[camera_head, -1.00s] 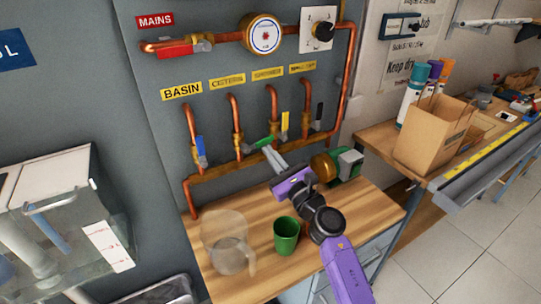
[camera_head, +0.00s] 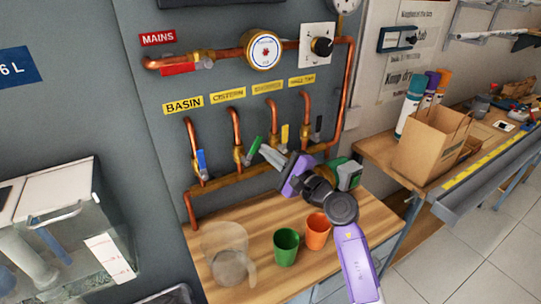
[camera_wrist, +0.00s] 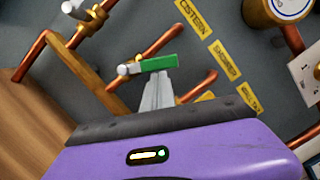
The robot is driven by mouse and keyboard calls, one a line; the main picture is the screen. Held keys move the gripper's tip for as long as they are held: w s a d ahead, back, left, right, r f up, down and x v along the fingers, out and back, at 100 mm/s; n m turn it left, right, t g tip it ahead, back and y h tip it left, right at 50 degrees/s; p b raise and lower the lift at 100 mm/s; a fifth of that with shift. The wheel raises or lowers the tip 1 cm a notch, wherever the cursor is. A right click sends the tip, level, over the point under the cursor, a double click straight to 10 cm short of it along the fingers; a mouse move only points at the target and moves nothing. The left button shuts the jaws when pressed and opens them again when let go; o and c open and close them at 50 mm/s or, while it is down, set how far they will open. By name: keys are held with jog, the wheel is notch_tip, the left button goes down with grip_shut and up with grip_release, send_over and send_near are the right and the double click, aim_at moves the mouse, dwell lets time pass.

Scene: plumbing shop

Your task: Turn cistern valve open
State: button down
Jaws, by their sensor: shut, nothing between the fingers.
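The cistern valve's green lever (camera_head: 254,146) sits on the second pipe from the left, under the yellow CISTERN label (camera_head: 228,94). The lever slants up and to the right from its brass body (camera_head: 238,156). My gripper (camera_head: 264,150) is shut and empty, with its fingertips right at the lever. In the wrist view the grey fingers (camera_wrist: 157,84) end just below the green lever (camera_wrist: 158,63). I cannot tell whether they touch it.
The blue (camera_head: 201,160), yellow (camera_head: 284,134) and black (camera_head: 318,127) levers stand near upright on neighbouring pipes. A clear jug (camera_head: 226,258), a green cup (camera_head: 286,247) and an orange cup (camera_head: 317,231) stand on the wooden bench (camera_head: 215,212) below.

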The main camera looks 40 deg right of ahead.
jog(key=shift+w+a+r+n+g+y+p, duration=0.15)
jog(key=shift+a+r+n, duration=0.15)
jog(key=shift+n, duration=0.45)
jog(key=shift+a+r+n+g+y+p, duration=0.1)
jog(key=shift+a+r+n, duration=0.15)
jog(key=shift+n, duration=0.45)
jog(key=shift+w+a+r+n+g+y+p, duration=0.15)
jog(key=shift+a+r+n, duration=0.15)
jog(key=shift+n, duration=0.45)
jog(key=shift+s, duration=0.1)
